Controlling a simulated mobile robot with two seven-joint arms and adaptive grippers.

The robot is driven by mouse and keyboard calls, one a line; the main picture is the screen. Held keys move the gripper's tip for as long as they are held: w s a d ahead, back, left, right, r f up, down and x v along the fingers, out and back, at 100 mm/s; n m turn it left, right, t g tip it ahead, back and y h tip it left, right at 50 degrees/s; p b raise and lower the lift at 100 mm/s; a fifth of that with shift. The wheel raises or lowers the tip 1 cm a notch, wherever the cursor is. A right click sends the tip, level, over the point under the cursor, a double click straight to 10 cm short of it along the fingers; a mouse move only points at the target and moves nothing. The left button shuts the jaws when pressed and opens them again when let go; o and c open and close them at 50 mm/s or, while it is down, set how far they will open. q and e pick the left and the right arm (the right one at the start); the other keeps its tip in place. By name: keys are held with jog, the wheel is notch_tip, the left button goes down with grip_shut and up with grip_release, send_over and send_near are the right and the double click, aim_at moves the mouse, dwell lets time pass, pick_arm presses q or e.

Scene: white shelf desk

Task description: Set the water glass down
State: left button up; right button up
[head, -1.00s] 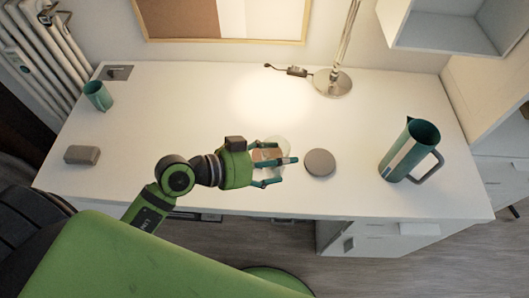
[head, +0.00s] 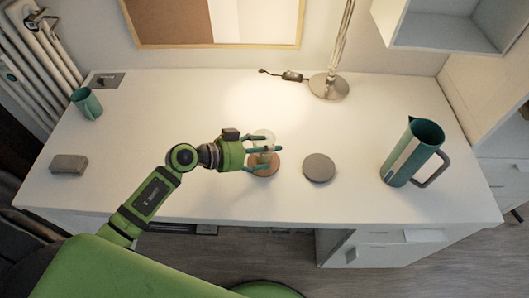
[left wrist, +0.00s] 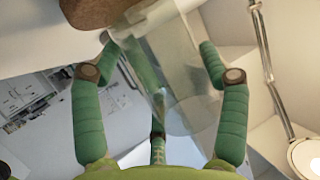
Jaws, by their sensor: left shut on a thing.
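The water glass (head: 263,136) is clear and stands between the fingers of my left gripper (head: 266,159), which is shut on it. In the left wrist view the see-through glass (left wrist: 165,60) lies between the green fingers (left wrist: 160,85) and looks tilted in the picture. A round brown coaster (head: 261,170) is at the gripper, under or just beside the glass; the fingers partly cover it. The coaster also shows at the top of the left wrist view (left wrist: 95,10), close to the glass. I cannot tell whether they touch. My right gripper is not in view.
A round grey disc (head: 318,168) lies right of the gripper on the white desk (head: 200,115). A teal pitcher (head: 409,155) stands further right. A lamp base (head: 329,87) is behind. A teal cup (head: 87,103) and grey block (head: 69,164) are at the left.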

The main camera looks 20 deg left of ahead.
pick_arm(q)
jog(key=shift+f, duration=0.1)
jog(key=o, duration=1.3)
jog(key=shift+f, duration=0.1)
jog(key=shift+c, duration=0.2)
jog(key=v, duration=1.2)
jog(key=shift+w, duration=0.1)
